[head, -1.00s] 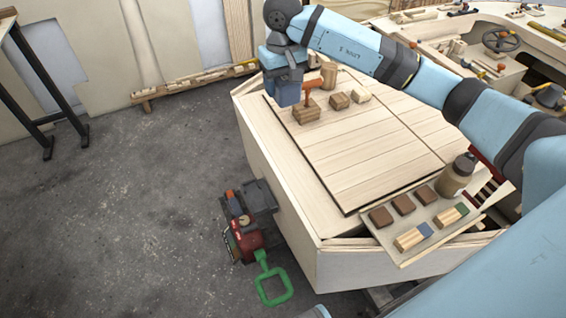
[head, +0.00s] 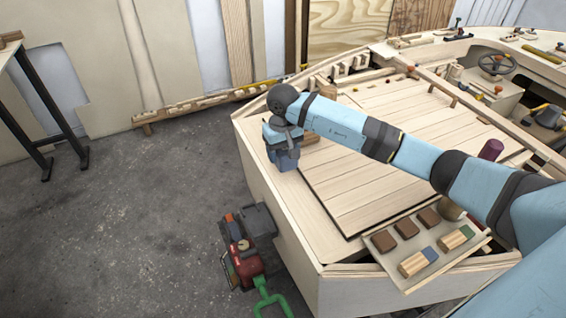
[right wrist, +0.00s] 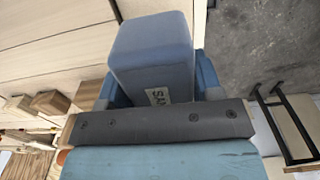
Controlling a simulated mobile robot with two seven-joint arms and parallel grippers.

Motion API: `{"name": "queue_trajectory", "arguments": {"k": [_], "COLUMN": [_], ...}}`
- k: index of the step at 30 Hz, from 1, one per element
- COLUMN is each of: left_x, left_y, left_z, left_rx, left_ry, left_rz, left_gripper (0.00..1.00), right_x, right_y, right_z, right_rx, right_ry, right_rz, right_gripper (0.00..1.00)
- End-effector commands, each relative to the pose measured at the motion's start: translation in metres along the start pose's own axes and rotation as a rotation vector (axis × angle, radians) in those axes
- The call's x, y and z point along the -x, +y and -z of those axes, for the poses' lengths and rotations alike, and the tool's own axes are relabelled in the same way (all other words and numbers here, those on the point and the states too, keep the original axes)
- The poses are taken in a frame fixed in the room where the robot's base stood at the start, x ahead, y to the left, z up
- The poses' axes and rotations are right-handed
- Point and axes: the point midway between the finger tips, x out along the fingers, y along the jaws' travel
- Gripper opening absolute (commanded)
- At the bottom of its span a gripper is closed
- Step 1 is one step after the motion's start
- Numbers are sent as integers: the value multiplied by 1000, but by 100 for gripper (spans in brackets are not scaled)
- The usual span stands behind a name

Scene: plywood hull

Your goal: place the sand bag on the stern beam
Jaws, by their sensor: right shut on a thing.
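My right gripper (head: 284,146) is shut on the sand bag (head: 287,160), a blue-grey block shape, above the left end of the plywood hull (head: 275,215). In the right wrist view the sand bag (right wrist: 155,55) sits between the blue fingers, and part of a white label reading "SA" shows. Pale planks lie to its left there and grey floor to its right. A bare plywood strip (head: 310,215) runs along this end of the hull; I cannot tell whether it is the stern beam. Whether the bag touches it is unclear. My left gripper is out of view.
Wooden blocks (right wrist: 50,102) stand close to the gripper, mostly hidden by my arm in the head view. A tray (head: 405,282) with several brown blocks lies on the near hull edge. A red machine (head: 245,265) with a green handle stands on the floor beside the hull.

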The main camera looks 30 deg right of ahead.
Motion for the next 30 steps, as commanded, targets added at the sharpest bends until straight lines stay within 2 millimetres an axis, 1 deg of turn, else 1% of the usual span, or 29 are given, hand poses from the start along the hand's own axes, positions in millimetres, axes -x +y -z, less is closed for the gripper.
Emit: {"name": "queue_trajectory", "arguments": {"k": [2,9,10,17,22,23,24,26,30], "left_x": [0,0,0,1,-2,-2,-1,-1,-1], "left_y": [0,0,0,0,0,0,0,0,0], "left_z": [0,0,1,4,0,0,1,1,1], "left_rx": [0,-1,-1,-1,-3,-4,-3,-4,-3], "left_ry": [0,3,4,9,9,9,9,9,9], "left_rz": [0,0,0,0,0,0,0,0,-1], "left_gripper": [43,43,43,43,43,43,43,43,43], "right_x": [-4,-37,-40,-42,-46,-47,-46,-46,-46], "right_y": [0,-1,0,0,0,0,0,0,0], "right_z": [0,0,0,0,0,0,0,0,0], "right_rx": [0,0,0,0,1,1,1,1,1], "right_ry": [1,-2,0,2,2,0,0,0,-1], "right_rz": [1,2,2,1,-1,-1,-1,-1,0], "right_gripper": [17,17,17,17,17,62,71,85,85]}}
